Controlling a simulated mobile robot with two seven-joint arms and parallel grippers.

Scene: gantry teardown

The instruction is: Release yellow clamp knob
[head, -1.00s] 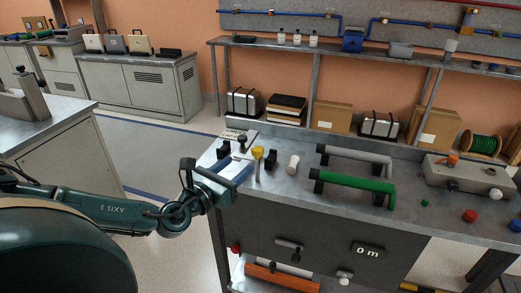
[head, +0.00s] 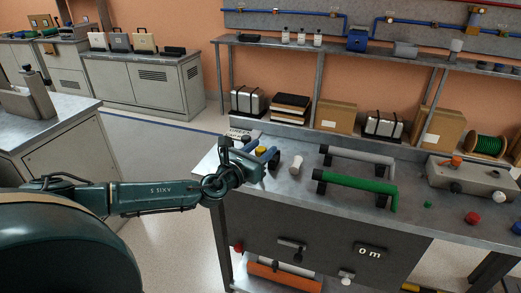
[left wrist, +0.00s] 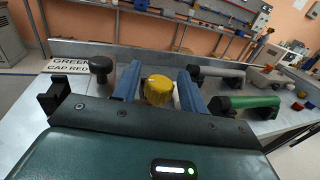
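The yellow clamp knob (head: 261,151) is near the left end of the metal workbench, partly hidden by my left gripper in the head view. In the left wrist view the yellow clamp knob (left wrist: 158,90) stands between the two blue fingers of my left gripper (left wrist: 159,72). A narrow gap shows on each side of the knob, so the gripper looks open around it. In the head view my left gripper (head: 262,154) reaches over the bench's left end. The clamp's lower part is hidden. My right gripper is not in view.
A black knob (left wrist: 101,67) and a black bracket (left wrist: 55,97) stand left of the fingers. A white cylinder (head: 296,165), a grey handle (head: 358,158) and a green handle (head: 355,187) lie to the right. A label plate (left wrist: 72,67) lies behind.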

